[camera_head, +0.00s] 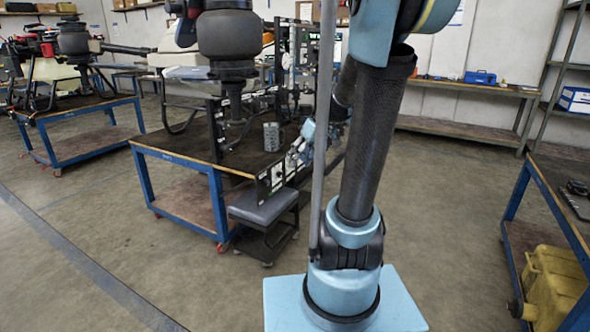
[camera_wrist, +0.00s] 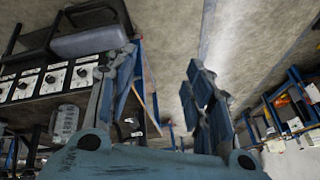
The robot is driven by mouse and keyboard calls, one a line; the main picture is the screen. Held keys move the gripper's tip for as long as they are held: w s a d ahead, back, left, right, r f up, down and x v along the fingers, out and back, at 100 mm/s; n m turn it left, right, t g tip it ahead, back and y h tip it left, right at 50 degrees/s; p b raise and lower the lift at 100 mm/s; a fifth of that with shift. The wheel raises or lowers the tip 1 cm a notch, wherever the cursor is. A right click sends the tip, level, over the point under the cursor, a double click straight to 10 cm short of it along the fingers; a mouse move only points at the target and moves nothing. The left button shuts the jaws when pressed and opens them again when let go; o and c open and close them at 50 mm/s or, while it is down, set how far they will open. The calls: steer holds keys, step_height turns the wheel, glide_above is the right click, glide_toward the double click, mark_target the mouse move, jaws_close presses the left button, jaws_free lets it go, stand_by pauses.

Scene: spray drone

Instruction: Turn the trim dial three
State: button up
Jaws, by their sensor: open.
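A row of white panels with black round dials (camera_wrist: 55,77) shows at the left of the wrist view, tilted with the picture. The labels are too small to read, so I cannot tell which dial is number three. In the head view the panel strip (camera_head: 270,180) runs along the front edge of a blue-framed workbench and is partly hidden by my arm. My gripper (camera_wrist: 161,60) is open and empty, with floor showing between its fingers. The dials lie left of its left finger, apart from it. In the head view my gripper (camera_head: 303,143) is small beside the panel.
A grey-topped stool (camera_head: 263,205) stands in front of the bench (camera_head: 180,144). A grey ribbed cylinder (camera_head: 271,137) stands on the bench. Drone parts (camera_head: 228,35) hang over it. Another workbench (camera_head: 524,206) and a yellow case (camera_head: 556,285) are at right. Floor at front left is clear.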

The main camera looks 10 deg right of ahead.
steer(key=w+d+f+n+t+y, duration=0.1)
steer(key=w+d+f+n+y, duration=0.1)
steer(key=w, duration=0.8)
steer(key=w+d+f+n+t+y, duration=0.1)
steer(key=w+d+f+n+y, duration=0.15)
steer(key=w, duration=0.75)
steer(key=w+d+f+n+t+y, duration=0.1)
steer(key=w+d+f+n, duration=0.15)
steer(key=w, duration=0.75)
steer(key=w+d+f+n+t+y, duration=0.2)
steer(key=w+d+f+n, duration=0.3)
steer(key=f, duration=0.5)
steer(key=w+d+f+n+t+y, duration=0.25)
steer(key=w+d+f, duration=0.4)
steer(key=f, duration=0.45)
steer(key=x, duration=1.6)
steer(key=shift+w+a+r, duration=0.2)
steer(key=shift+a+r, duration=0.05)
steer(key=c, duration=1)
